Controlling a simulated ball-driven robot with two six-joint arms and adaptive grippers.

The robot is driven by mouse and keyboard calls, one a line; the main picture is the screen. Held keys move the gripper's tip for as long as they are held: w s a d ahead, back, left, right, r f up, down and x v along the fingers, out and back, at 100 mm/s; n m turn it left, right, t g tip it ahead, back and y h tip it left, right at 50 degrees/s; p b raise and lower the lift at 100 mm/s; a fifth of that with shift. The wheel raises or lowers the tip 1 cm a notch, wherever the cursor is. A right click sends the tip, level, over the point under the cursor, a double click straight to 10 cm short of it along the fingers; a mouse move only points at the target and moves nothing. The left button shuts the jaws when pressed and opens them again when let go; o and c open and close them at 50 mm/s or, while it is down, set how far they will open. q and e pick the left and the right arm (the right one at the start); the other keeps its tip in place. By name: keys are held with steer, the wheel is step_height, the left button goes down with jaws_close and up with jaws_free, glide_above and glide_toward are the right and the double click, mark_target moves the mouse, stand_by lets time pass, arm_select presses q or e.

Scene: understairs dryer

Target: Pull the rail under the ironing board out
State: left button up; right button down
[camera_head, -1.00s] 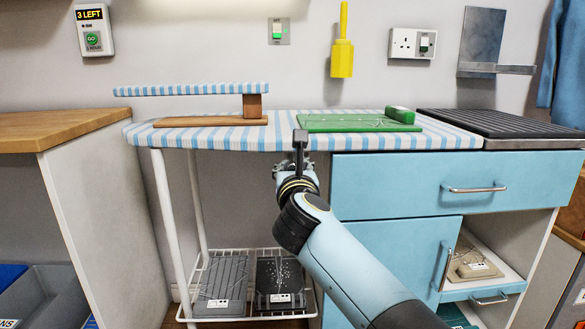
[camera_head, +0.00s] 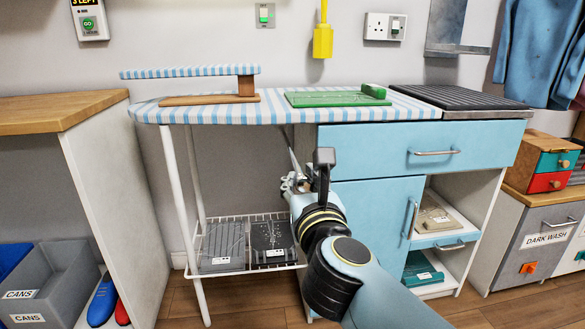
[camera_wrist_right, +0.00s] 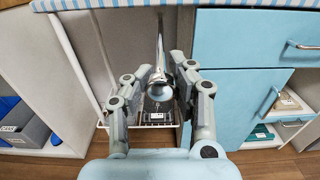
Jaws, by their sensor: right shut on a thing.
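The ironing board (camera_head: 300,112) has a blue and white striped cover. The rail (camera_wrist_right: 159,55) is a shiny metal tube that runs from under the board toward me, between the fingers of my right gripper (camera_wrist_right: 158,85). In the wrist view its round front end lies between the fingers, which are shut on it. In the head view the right gripper (camera_head: 296,183) is in front of and below the board's edge, left of the blue cabinet. A thin part of the rail (camera_head: 293,158) shows behind it. My left gripper is not in view.
A blue drawer (camera_head: 370,148) and door stand just right of my right arm. A white leg (camera_head: 172,190) and a wire rack (camera_head: 245,268) with dark packs are below left. A sleeve board (camera_head: 190,72) and green mat (camera_head: 335,98) lie on top. Floor is bare in front.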

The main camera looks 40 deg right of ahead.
steer(key=shift+s+a, duration=0.25)
steer(key=shift+s, duration=0.2)
steer(key=shift+f, duration=0.2)
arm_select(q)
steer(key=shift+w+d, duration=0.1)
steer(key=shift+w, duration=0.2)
arm_select(e)
steer(key=shift+s, duration=0.1)
steer(key=shift+a, duration=0.1)
steer(key=c, duration=1.6)
jaws_free()
steer(key=shift+s, duration=0.1)
steer(key=shift+o, duration=1.2)
steer(key=shift+s+a, duration=0.1)
steer(key=o, duration=0.3)
steer(key=shift+r, duration=0.15)
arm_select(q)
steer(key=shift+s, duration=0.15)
